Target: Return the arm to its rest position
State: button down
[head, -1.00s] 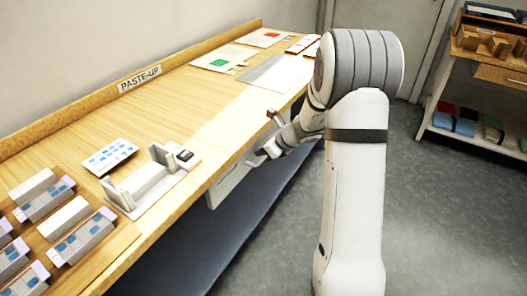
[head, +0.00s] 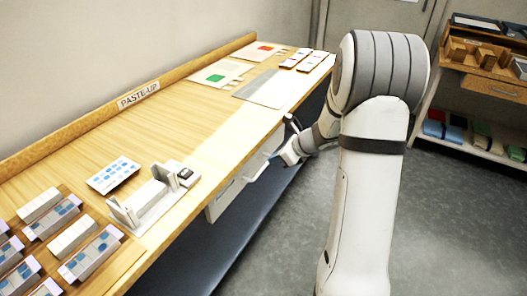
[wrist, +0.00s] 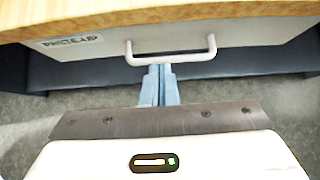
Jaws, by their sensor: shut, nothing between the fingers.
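My gripper (head: 272,157) hangs beside the front edge of the paste-up table (head: 150,120), low and to the left of my arm. In the wrist view its two light blue fingers (wrist: 160,70) lie together, shut with nothing between them. Their tips appear close to the pale bar handle (wrist: 170,57) of a drawer front marked PASTE-UP (wrist: 230,40). The fingers are not around the bar; whether they touch it I cannot tell. My arm is bent, its upper part upright at the right of the head view.
On the table are a white stand (head: 150,200), a blue-patterned card (head: 113,174), a grey sheet (head: 265,87) and, at front left, several blocks (head: 92,252). A shelf unit (head: 470,120) stands at right. Grey floor (head: 450,220) is open between.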

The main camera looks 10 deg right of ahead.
jog(key=s+a+r+n+g+h+p, duration=0.1)
jog(key=s+a+r+n+g+p, duration=0.35)
jog(key=s+r+n, duration=0.8)
jog(key=s+r+n+h+p, duration=0.2)
jog(key=s+r+n+p, duration=0.1)
jog(key=s+r+n, duration=0.2)
jog(key=s+a+r+n+h+p, duration=0.1)
jog(key=s+r+n+h+p, duration=0.2)
jog(key=s+n, duration=0.6)
notch_tip(320, 180, up, 2)
jog(key=shift+s+r+t, duration=0.1)
jog(key=shift+s+t, duration=0.35)
jog(key=shift+s, duration=0.5)
